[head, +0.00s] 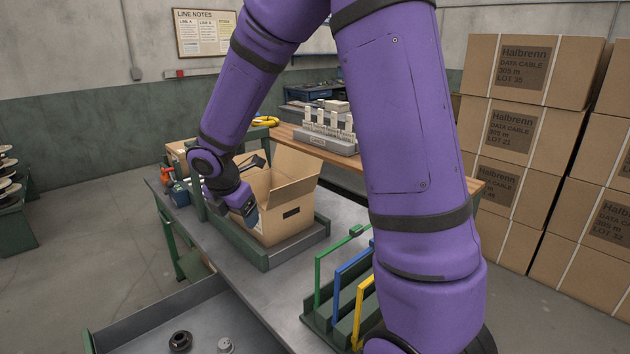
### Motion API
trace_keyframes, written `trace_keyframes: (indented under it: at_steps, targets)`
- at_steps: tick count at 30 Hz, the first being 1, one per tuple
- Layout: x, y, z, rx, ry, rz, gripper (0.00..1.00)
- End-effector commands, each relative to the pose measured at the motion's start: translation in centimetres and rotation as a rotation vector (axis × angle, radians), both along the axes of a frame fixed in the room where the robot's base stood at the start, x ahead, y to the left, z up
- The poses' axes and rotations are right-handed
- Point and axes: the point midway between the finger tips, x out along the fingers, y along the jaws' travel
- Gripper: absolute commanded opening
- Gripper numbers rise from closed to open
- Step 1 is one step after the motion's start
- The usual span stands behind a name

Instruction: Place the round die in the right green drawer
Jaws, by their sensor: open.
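An open drawer-like tray with a grey inside and green edges (150,312) juts out at the lower left below the bench top. In it sit a dark round flanged part (180,341) and a small silver round part (225,346), cut by the picture's bottom edge. Which of them, if either, is the round die I cannot tell. I also cannot tell whether this is the right green drawer. My gripper (251,215) is at the near left side of an open cardboard box, well above and behind the tray; its fingertips are hard to make out, and nothing shows held in it.
The cardboard box (291,211) stands in a green frame on the grey bench (232,262). A rack with green, blue and yellow handles (345,292) stands at the bench's front right, partly behind my arm. Stacked cartons (520,100) fill the right.

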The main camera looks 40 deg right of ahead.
Motion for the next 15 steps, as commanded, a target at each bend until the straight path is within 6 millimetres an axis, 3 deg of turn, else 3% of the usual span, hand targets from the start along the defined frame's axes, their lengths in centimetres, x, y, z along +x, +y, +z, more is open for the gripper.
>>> trace_keyframes:
  at_steps: [1,6,15]
  targets:
    - [-1.1,-0.2,1.9,0.012,-0.040,-0.084,0.79]
    - [-4.9,-0.6,6.7,0.082,-0.158,-0.383,0.79]
    - [-12.6,-0.8,13.0,0.270,-0.344,-0.899,0.79]
